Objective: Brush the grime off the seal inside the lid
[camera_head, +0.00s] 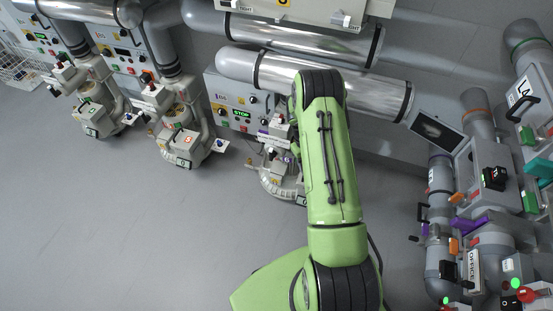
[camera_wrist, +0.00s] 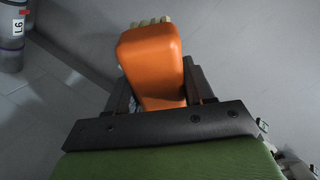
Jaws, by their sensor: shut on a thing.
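In the wrist view an orange brush (camera_wrist: 152,62) with pale bristles (camera_wrist: 153,22) at its far end sits between the dark fingers of my gripper (camera_wrist: 158,88). My gripper is shut on the orange body, and the bristles point away from it.
Two similar blower stations (camera_head: 185,140) (camera_head: 97,112) stand to the left along the wall. Chrome tubes (camera_head: 320,78) run above. A dense group of grey pipes and boxes (camera_head: 482,175) stands at the right. The grey floor (camera_head: 130,230) at the lower left is clear.

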